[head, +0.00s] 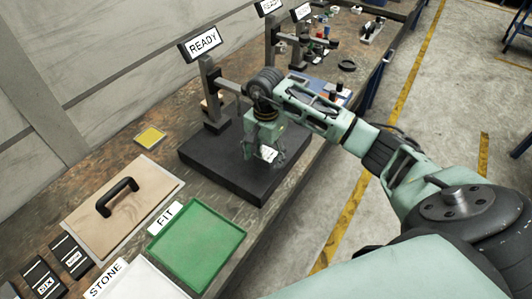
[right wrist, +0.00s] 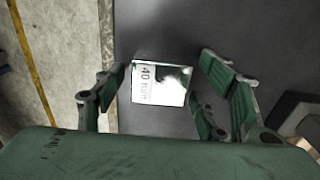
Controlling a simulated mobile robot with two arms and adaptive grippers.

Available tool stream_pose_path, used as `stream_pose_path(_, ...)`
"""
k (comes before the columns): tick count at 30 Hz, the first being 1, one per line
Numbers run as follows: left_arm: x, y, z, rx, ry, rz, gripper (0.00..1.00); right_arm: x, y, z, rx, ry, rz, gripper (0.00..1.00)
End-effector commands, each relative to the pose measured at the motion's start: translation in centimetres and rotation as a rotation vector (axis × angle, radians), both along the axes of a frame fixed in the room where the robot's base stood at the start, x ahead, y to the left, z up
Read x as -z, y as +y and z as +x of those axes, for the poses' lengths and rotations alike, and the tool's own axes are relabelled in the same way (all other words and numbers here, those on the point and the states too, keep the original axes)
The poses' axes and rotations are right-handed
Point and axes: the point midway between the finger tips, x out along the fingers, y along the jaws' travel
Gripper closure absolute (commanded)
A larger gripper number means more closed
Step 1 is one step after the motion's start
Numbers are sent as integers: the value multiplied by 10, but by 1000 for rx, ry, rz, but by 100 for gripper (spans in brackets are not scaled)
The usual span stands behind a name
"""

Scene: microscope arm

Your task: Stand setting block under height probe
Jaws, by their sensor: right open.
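The setting block (right wrist: 150,92) is a shiny silver block marked 40 mm, seen on the dark base plate in the right wrist view. It also shows in the head view (head: 268,154), partly covered by my gripper. In the head view my right gripper (head: 264,147) points down over the black base plate (head: 215,158). The height stand's column (head: 211,95) rises at the plate's back under a READY sign (head: 200,43). The probe tip is hidden behind my arm. My left gripper is not in view.
A green tray (head: 238,236) marked FIT and a brown board with a black handle (head: 118,197) lie nearer me. Dark labelled blocks (head: 42,278) stand at lower left. More stands and small parts fill the far bench. The bench's right edge is close to the plate.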

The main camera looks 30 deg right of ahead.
Motion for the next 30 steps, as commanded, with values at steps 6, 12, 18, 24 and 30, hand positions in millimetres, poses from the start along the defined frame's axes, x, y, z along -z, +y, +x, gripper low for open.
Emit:
stream_pose_path(6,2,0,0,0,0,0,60,-10,0,1,0,-4,-1,35)
stream_pose_path(12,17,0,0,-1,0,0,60,-50,-1,2,-1,-8,-2,35)
stream_pose_path(18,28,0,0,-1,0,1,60,-92,0,2,0,-6,-1,35)
stream_pose_path(24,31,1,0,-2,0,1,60,-116,0,1,0,-2,-1,35)
stream_pose_path(30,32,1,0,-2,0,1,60,-123,0,0,1,0,0,35)
